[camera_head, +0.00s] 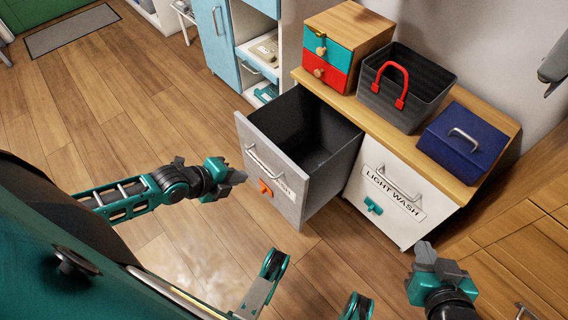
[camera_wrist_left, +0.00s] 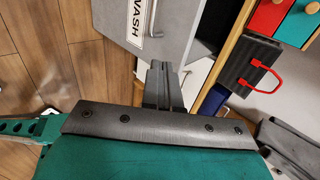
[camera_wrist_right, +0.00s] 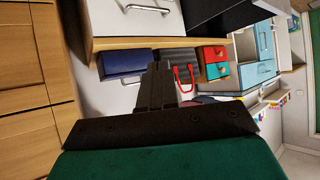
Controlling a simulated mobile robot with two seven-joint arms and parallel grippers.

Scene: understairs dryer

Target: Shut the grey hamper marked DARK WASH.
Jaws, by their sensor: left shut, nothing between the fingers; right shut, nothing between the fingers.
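The grey hamper (camera_head: 299,139) stands pulled out of the wooden-topped unit, its dark inside empty as far as I see. Its front has a pale handle (camera_head: 264,165), a label that is partly hidden in the head view, and an orange tag (camera_head: 265,188). In the left wrist view its front (camera_wrist_left: 182,42) shows the letters "WASH" and the handle (camera_wrist_left: 147,17). My left gripper (camera_head: 238,177) is shut and empty, just left of the hamper front; I cannot tell whether they touch. My right gripper (camera_head: 437,259) is shut and empty, in front of the LIGHT WASH hamper's lower right.
The white LIGHT WASH hamper (camera_head: 388,217) is shut beside the grey one. On the wooden top (camera_head: 355,112) stand a small drawer box (camera_head: 349,31), a dark basket (camera_head: 418,88) with a red handle and a blue box (camera_head: 459,150). Open floor (camera_head: 110,120) lies to the left.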

